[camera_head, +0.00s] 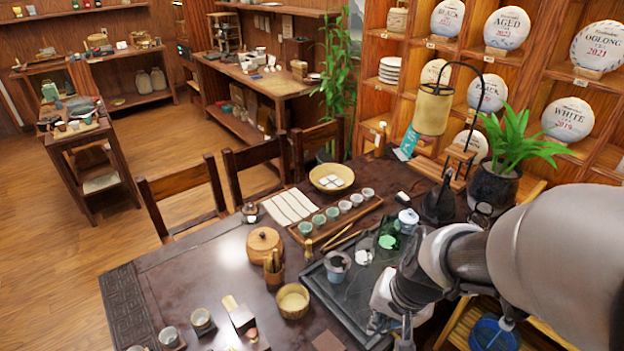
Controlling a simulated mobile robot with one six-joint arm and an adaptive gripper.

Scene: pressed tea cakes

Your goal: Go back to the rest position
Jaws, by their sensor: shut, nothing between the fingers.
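My gripper (392,325) is low at the right of the view, beside the right end of the dark tea tray (318,284). It is shut and empty, and my own arm partly covers it. My arm reaches in from the right edge and hides part of the table's right side.
On the dark table (150,285) stand a row of small cups, a round wooden box (264,245), a yellow bowl (331,178) and a glass pitcher (389,235). A lantern (433,110) and a potted plant (495,185) rise near my arm. Chairs line the far edge.

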